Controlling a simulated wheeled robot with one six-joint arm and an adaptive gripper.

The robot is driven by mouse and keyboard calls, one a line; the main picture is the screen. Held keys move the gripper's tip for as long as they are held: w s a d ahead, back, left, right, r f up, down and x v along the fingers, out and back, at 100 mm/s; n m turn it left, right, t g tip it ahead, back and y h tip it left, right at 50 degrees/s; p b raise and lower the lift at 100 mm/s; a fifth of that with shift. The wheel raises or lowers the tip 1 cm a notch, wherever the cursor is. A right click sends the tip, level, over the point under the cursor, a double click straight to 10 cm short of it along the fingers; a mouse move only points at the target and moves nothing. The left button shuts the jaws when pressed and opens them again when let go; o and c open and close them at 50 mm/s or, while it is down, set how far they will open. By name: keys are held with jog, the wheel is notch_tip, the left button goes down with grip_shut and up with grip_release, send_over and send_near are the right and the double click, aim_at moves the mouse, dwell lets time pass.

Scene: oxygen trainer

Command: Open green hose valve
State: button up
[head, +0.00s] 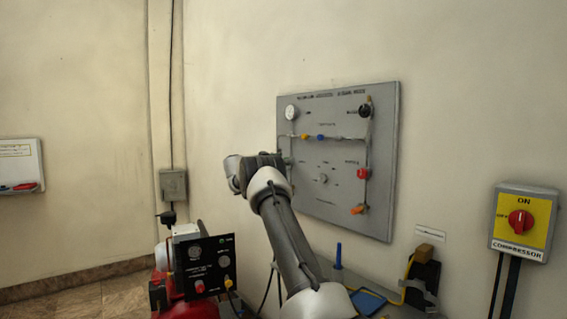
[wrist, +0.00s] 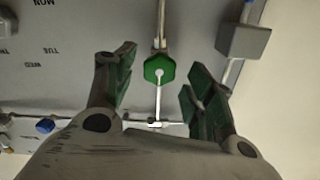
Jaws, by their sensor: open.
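The green hose valve (wrist: 159,69) is a hexagonal green knob on a thin pale pipe, in the upper middle of the wrist view. My gripper (wrist: 160,84) is open, with one finger left of the knob and one right of it. Both fingers are apart from the knob in the picture; how far it is in depth I cannot tell. In the head view my arm reaches to the left edge of the grey wall panel (head: 335,215), and I cannot make out the green valve there.
In the wrist view a grey box (wrist: 243,41) is at upper right and a blue knob (wrist: 45,125) at lower left. In the head view the panel carries a red knob (head: 362,173) and an orange knob (head: 358,209). A compressor switch (head: 522,222) is at right.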

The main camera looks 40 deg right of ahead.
jog(key=shift+s+d, duration=0.1)
jog(key=shift+d, duration=1.15)
jog(key=shift+c, duration=0.3)
jog(key=c, duration=1)
jog(key=shift+o, duration=0.2)
jog(key=shift+n, duration=1.6)
jog(key=o, duration=1)
jog(key=a, duration=1.2)
